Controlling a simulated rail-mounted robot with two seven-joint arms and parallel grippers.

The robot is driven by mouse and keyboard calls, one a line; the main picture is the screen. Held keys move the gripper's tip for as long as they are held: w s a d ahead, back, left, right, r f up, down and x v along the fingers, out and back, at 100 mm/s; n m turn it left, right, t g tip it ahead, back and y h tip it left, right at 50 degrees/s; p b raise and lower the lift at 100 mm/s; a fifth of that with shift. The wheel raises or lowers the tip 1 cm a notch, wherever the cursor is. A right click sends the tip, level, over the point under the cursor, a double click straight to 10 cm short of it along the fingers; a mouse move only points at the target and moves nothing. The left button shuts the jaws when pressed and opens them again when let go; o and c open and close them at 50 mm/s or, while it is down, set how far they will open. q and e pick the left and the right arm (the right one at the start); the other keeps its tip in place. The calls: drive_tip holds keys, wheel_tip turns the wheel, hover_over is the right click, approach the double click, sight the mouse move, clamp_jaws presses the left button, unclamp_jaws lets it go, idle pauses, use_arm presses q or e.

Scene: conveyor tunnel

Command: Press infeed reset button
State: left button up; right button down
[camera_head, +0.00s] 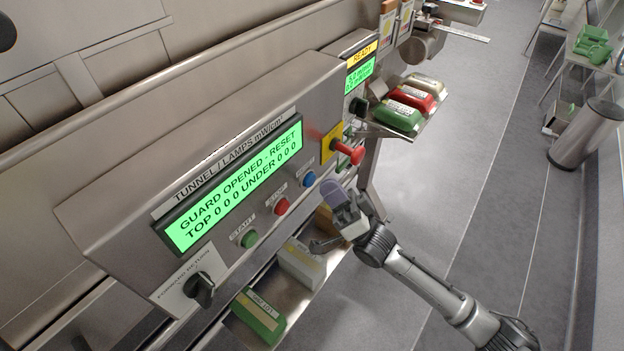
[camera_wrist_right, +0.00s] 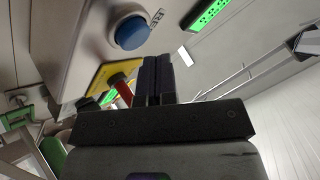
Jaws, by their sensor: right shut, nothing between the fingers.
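The blue button (camera_head: 309,179), likely the reset, sits on the sloped tunnel panel, right of the red stop button (camera_head: 281,206) and green start button (camera_head: 249,239). Its label is too small to read in the head view. The display (camera_head: 235,187) reads "GUARD OPENED - RESET". My right gripper (camera_head: 316,246) is shut and empty, in front of the panel and below the blue button in the picture. In the right wrist view the blue button (camera_wrist_right: 130,33) lies up and left of the shut fingertips (camera_wrist_right: 157,60), apart from them. My left gripper is not in view.
A red mushroom button (camera_head: 348,153) on a yellow plate juts out right of the blue button, close to my right gripper. A black selector knob (camera_head: 200,289) is at lower left. Packs (camera_head: 258,315) lie below the panel; a tray of packs (camera_head: 411,98) stands beyond.

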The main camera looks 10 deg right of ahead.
drive_tip(key=shift+w+a, duration=0.1)
drive_tip(key=shift+w+a, duration=0.2)
drive_tip(key=shift+w, duration=0.05)
idle(0.4)
drive_tip(key=shift+w+a, duration=0.2)
drive_tip(key=shift+w, duration=0.1)
idle(0.5)
drive_tip(key=shift+w+a, duration=0.1)
idle(0.4)
drive_tip(key=shift+s+d+p, duration=0.3)
drive_tip(key=shift+s+d, duration=0.25)
drive_tip(key=shift+s, duration=0.2)
